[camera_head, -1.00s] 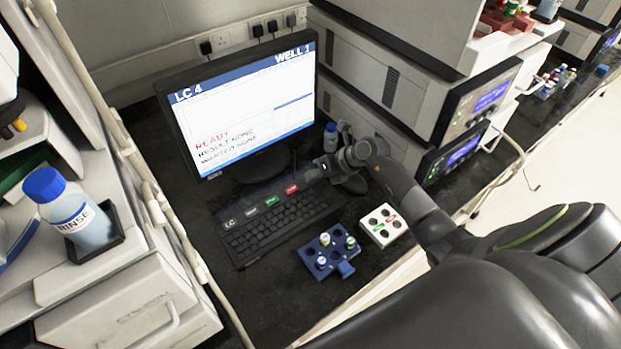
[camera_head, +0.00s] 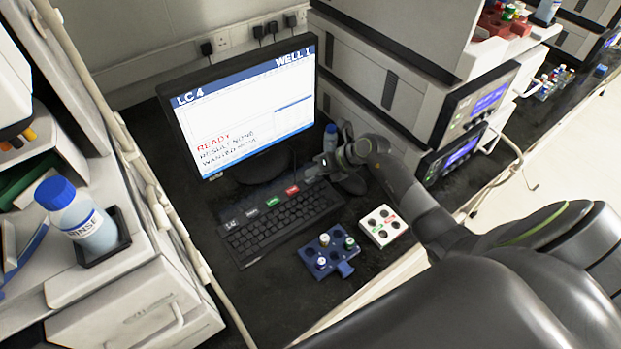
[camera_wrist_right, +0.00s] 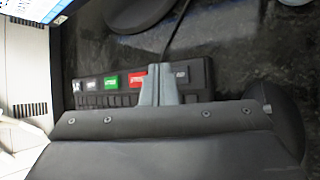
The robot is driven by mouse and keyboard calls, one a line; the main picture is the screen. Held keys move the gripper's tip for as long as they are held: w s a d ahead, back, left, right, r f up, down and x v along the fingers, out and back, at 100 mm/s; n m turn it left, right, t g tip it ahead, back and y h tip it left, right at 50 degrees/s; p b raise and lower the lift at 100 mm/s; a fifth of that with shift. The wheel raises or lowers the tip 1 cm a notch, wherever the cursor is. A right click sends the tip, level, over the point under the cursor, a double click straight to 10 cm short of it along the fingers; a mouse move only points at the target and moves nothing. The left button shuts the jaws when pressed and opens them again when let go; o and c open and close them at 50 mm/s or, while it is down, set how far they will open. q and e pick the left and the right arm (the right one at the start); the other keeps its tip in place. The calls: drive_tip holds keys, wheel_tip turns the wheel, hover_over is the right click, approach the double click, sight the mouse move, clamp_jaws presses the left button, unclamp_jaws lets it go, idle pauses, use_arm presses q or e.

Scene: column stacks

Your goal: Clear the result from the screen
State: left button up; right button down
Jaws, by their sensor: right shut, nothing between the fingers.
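The screen (camera_head: 245,105) stands upright at the back of the bench and reads LC 4, WELL 1, READY, RESULT NONE, with a further line below. The keyboard (camera_head: 280,224) lies in front of it, with grey, green and red labelled keys along its back edge. My right gripper (camera_head: 318,172) is over the keyboard's far right end. In the right wrist view the shut fingers (camera_wrist_right: 159,84) are in front of the keyboard's back row, just right of the red key (camera_wrist_right: 137,75), with the green key (camera_wrist_right: 110,81) further left. Whether they touch a key I cannot tell. My left gripper is not in view.
A blue vial rack (camera_head: 328,252) and a white tray with round wells (camera_head: 383,226) sit right of the keyboard. A blue-capped rinse bottle (camera_head: 80,218) stands at the left. Stacked instruments (camera_head: 400,90) rise behind my right arm.

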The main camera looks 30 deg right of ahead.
sight(314, 181)
drive_tip(key=shift+r+p, duration=2.15)
drive_tip(key=shift+r, duration=0.45)
drive_tip(key=shift+f, duration=0.1)
drive_tip(key=shift+s+f, duration=0.1)
